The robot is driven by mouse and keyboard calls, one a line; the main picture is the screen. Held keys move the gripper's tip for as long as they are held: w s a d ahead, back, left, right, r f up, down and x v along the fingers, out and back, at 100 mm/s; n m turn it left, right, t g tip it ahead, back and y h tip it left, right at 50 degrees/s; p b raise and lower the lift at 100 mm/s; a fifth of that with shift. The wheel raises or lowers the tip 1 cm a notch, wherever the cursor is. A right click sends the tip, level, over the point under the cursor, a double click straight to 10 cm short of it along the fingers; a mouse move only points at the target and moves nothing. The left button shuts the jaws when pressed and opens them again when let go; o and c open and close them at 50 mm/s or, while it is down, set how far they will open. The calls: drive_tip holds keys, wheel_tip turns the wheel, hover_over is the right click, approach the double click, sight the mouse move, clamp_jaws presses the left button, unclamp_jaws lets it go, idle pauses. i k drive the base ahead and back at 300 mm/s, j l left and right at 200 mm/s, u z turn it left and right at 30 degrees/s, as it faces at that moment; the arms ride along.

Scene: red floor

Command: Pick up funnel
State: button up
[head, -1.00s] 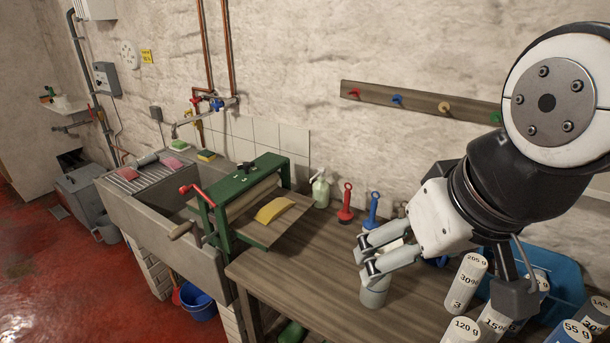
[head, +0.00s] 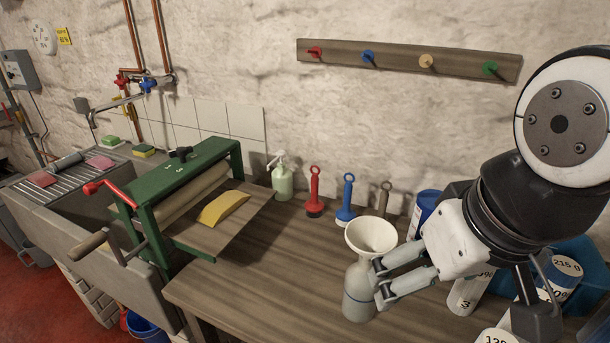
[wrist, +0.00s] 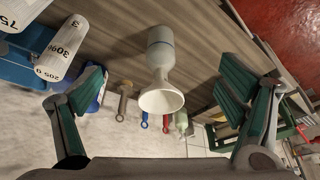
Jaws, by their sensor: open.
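A cream funnel (head: 371,236) sits mouth-up on top of a grey bottle (head: 358,292) on the wooden workbench. In the wrist view the funnel (wrist: 162,98) appears with its wide mouth toward the camera and the bottle (wrist: 160,47) behind it. My gripper (head: 378,282) is at the right of the bottle in the head view, its fingers just below the funnel's rim in the picture. In the wrist view my gripper (wrist: 163,88) is open and empty, with the funnel between the spread green-padded fingers but apart from both. Contact with the bottle cannot be told.
Labelled cylinders (wrist: 78,40) and a blue bin (head: 598,262) stand close on the right in the head view. Brushes (head: 314,192) stand by the wall. A green roller press (head: 160,205) with a yellow piece stands left; bench between is clear.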

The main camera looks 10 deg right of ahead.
sight(370, 236)
drive_tip(key=j, duration=0.5)
drive_tip(key=k+j, duration=0.15)
drive_tip(key=j, duration=0.85)
drive_tip(key=k+j+z, duration=0.1)
drive_tip(key=j, duration=0.4)
drive_tip(key=k+j, duration=0.15)
drive_tip(key=j, duration=0.35)
